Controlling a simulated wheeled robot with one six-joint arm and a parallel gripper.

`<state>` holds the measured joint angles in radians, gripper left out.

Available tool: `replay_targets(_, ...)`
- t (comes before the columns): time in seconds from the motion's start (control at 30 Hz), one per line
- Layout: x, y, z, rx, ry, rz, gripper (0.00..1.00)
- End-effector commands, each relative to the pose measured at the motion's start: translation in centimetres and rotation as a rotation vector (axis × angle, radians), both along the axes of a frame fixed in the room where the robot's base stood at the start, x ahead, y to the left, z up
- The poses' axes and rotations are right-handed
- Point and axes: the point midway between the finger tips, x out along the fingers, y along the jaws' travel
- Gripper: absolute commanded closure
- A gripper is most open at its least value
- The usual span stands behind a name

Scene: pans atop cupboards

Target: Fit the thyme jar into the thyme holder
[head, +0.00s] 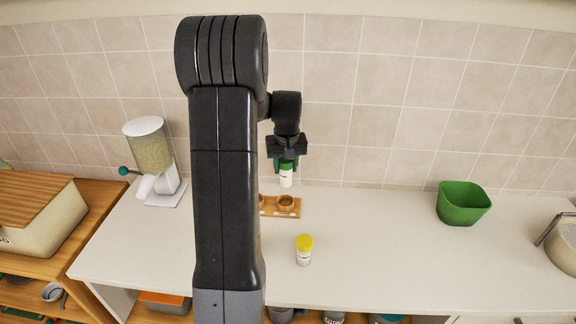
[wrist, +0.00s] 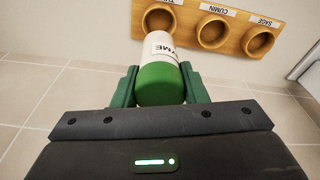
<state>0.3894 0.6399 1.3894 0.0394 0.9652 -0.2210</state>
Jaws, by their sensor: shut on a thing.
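My gripper (head: 287,160) is shut on the green lid of the white thyme jar (head: 286,179). In the wrist view the gripper (wrist: 160,86) has one green finger on each side of the lid, and the jar (wrist: 162,48) shows a label ending in "YME". The wooden rack (wrist: 236,33) has rings labelled CUMIN and SAGE. Its leftmost ring there, the thyme holder (wrist: 161,17), has a label partly cut off, starting with T. The jar's bottom end overlaps this ring's near edge. In the head view the jar hangs roughly upright above the rack's right-hand ring (head: 287,201), apparently apart from it.
A yellow-lidded jar (head: 304,250) stands on the white counter (head: 400,250) in front of the rack. A green bin (head: 462,203) is at the right, a dispenser (head: 150,155) at the left. The tiled wall (head: 390,90) is close behind. My arm hides part of the rack.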

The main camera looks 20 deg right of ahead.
Motion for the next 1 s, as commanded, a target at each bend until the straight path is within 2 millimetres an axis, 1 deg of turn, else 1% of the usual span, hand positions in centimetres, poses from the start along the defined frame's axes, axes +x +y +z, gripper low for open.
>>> replay_targets(0.33, 0.0, 0.0, -0.1, 0.000, 0.000, 0.000, 0.85)
replay_targets(0.47, -0.1, 0.0, -0.5, 0.000, 0.001, 0.000, 0.85)
replay_targets(0.67, -0.1, 0.0, -1.9, 0.000, 0.002, 0.000, 0.85)
replay_targets(1.0, -0.1, 0.0, -5.1, 0.000, 0.001, 0.000, 0.85)
